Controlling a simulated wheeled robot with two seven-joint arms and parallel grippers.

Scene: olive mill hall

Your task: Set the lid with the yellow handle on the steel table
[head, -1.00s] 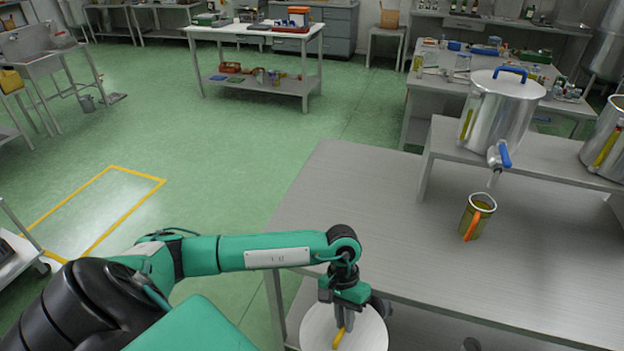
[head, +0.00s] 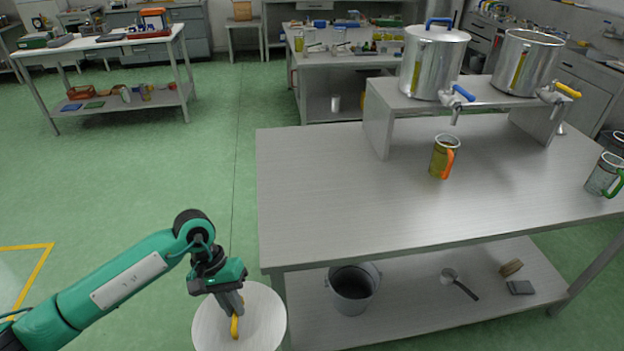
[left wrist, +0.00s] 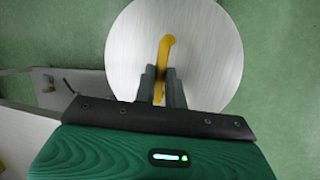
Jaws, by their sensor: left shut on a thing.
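The round silver lid (head: 262,318) hangs by its yellow handle (head: 235,327) from my left gripper (head: 232,309), which is shut on that handle. The lid is over the green floor, just left of the steel table's (head: 340,200) near left corner. In the left wrist view the lid (left wrist: 205,50) fills the upper middle, with the yellow handle (left wrist: 164,55) between the fingers (left wrist: 162,80). The table's left part is bare. My right gripper is not in view.
A pot with a blue-handled lid (head: 432,60) and an open pot (head: 525,62) stand on a raised shelf. A bucket (head: 352,290) is on the lower shelf.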

